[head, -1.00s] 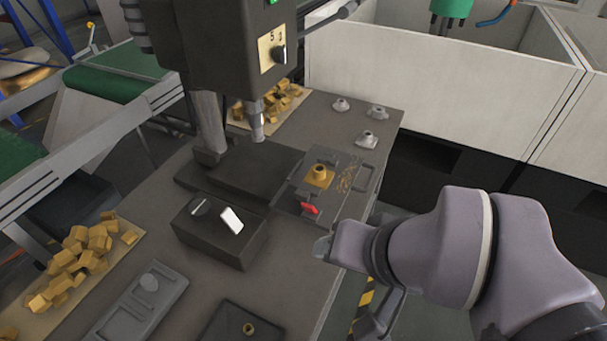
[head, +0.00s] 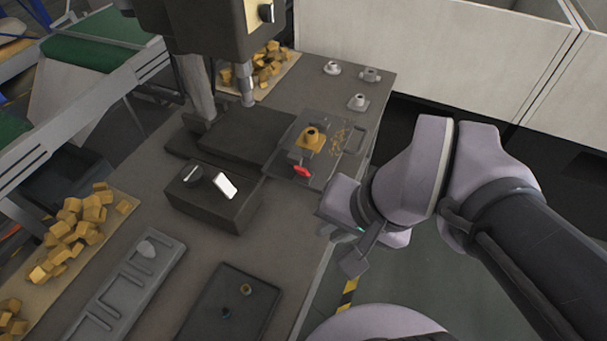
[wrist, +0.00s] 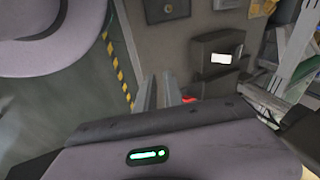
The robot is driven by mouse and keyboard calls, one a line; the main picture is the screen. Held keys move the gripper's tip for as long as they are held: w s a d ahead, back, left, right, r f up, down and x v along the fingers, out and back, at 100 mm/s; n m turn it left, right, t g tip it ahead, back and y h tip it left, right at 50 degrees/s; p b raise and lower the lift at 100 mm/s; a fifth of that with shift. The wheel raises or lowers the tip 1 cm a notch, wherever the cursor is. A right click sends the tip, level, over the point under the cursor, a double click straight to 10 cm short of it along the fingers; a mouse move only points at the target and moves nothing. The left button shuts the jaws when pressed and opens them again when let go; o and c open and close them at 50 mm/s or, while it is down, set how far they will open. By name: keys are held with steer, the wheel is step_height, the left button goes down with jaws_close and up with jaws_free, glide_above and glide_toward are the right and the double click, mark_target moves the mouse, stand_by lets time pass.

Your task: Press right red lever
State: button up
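The red lever (head: 302,171) sticks out from the front of a grey fixture (head: 325,182) near the right edge of the workbench. A yellow-brown part (head: 311,139) sits in that fixture behind the lever. Only one red lever is visible. In the wrist view the red lever (wrist: 189,99) shows partly, just right of the fingers and partly hidden by my gripper body. My gripper (wrist: 160,84) has two grey fingers close together with a narrow gap, nothing seen between them. In the head view my gripper (head: 330,226) is right of and nearer than the lever, apart from it.
A dark box with a white switch (head: 225,186) stands left of the fixture. The drill press (head: 246,85) stands behind it. A black tray (head: 228,305) and grey tray (head: 135,285) lie in front. Small grey parts (head: 357,102) stand at the back right.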

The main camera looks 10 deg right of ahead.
mark_target(302, 171)
steer(key=a+f+m+g+y, duration=0.1)
steer(key=f+m, duration=0.1)
steer(key=a+f+m+g+y, duration=0.1)
steer(key=f+m+g+y, duration=0.2)
steer(key=f+m, duration=0.1)
steer(key=shift+s+a+f+g, duration=0.2)
steer(key=shift+s+a+g, duration=0.05)
steer(key=shift+a+g, duration=0.15)
jaws_close()
steer(key=w+d+f+m+t+y, duration=0.3)
steer(key=w+f+m+t, duration=0.3)
steer(key=m, duration=0.8)
steer(key=w+d+f+m+t+y+b, duration=0.1)
steer(key=w+d+f+m+t+y, duration=0.2)
steer(key=w+f+m+t, duration=0.3)
steer(key=d+f+m+t, duration=0.1)
steer(key=m+t, duration=0.2)
steer(key=m, duration=0.4)
steer(key=shift+d+m+y, duration=0.3)
steer(key=shift+d+m, duration=0.1)
steer(key=w+a+r+b, duration=0.2)
steer(key=w+a, duration=0.3)
steer(key=w, duration=0.5)
steer(key=shift+r+b, duration=0.4)
steer(key=shift+r, duration=0.15)
